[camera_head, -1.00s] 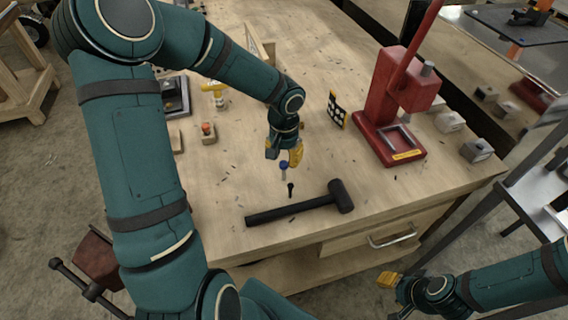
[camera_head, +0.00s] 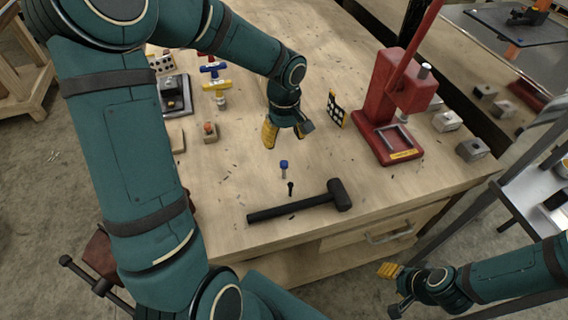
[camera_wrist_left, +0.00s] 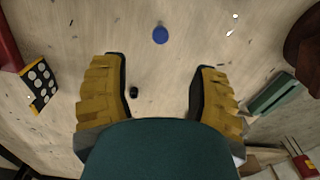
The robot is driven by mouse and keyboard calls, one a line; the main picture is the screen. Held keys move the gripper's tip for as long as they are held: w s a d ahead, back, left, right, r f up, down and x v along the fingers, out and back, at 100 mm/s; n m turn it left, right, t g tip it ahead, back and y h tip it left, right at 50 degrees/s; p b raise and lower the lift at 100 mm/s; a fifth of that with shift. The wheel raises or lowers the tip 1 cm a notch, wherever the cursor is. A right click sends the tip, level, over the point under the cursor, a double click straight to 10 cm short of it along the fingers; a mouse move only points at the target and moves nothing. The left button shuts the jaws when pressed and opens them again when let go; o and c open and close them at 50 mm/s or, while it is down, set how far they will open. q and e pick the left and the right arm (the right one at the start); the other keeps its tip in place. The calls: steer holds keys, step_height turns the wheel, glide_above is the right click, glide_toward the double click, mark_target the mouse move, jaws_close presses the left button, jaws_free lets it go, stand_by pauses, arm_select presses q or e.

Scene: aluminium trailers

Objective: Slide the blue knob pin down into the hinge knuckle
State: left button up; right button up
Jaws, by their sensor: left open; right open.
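The blue knob pin (camera_head: 284,164) stands upright on the workbench, its blue knob on top of a pale shaft. In the left wrist view the round knob (camera_wrist_left: 160,35) lies beyond the gap between my fingertips. My left gripper (camera_head: 288,134) is open and empty, above and behind the pin, not touching it. Its yellow-padded fingers (camera_wrist_left: 160,75) are spread wide. A small black-headed piece (camera_head: 290,188) stands just in front of the pin. I cannot make out the hinge knuckle for certain. My right gripper (camera_head: 390,287) is open and empty, off the bench's front right.
A black hammer (camera_head: 295,207) lies in front of the pin. A red press (camera_head: 390,110) stands at right, with a dotted card (camera_head: 337,109) beside it. A small block with an orange top (camera_head: 210,131) is at left. The bench around the pin is mostly clear.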

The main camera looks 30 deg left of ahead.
mark_target(284, 162)
arm_select(q)
step_height(284, 162, down, 13)
steer(key=n, duration=0.7)
steer(key=shift+r, duration=0.1)
stand_by(0.4)
jaws_close()
